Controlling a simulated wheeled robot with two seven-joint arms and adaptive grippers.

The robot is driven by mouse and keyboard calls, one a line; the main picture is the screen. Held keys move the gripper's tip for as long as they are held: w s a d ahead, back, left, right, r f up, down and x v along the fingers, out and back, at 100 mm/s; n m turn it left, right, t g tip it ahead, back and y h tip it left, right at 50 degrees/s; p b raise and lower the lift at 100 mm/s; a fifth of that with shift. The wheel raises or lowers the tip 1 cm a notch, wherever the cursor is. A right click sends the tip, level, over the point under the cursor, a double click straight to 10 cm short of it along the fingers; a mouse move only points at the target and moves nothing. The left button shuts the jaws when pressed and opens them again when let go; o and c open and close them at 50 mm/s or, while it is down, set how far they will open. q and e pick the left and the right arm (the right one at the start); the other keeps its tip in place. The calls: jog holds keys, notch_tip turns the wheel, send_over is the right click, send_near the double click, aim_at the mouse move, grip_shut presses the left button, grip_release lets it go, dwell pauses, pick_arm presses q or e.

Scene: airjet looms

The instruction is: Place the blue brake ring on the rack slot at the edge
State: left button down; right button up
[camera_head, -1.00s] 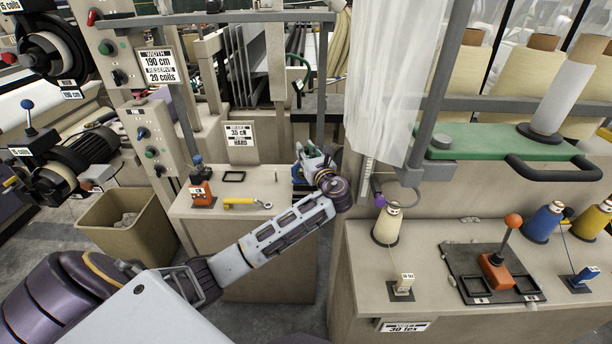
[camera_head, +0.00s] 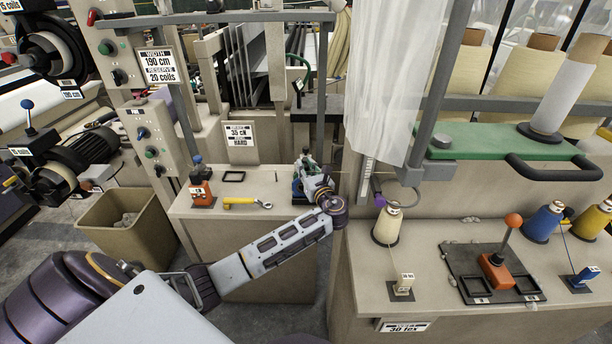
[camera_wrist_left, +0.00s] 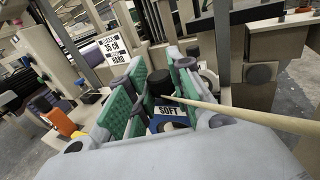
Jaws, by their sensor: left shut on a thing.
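In the left wrist view, my left gripper (camera_wrist_left: 160,88) is shut on the blue brake ring (camera_wrist_left: 170,124), a blue piece with a white SOFT label and a black knob between the green finger pads. In the head view, my left gripper (camera_head: 308,168) is over the right end of the beige bench (camera_head: 262,207), the brake ring mostly hidden by it. I cannot tell whether the ring touches the bench. An empty black square frame (camera_head: 234,177) lies mid-bench; any slot under the gripper is hidden. My right gripper is not in view.
A thin post and a hanging clear sheet (camera_head: 386,75) stand right of the gripper. A yarn cone (camera_head: 387,226) is on the right-hand bench.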

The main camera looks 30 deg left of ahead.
pick_arm(q)
jog(key=shift+f, duration=1.4)
jog(key=c, duration=1.3)
grip_release()
jog(key=shift+f, duration=0.1)
jog(key=shift+p+v, duration=2.15)
jog(key=shift+v, duration=1.55)
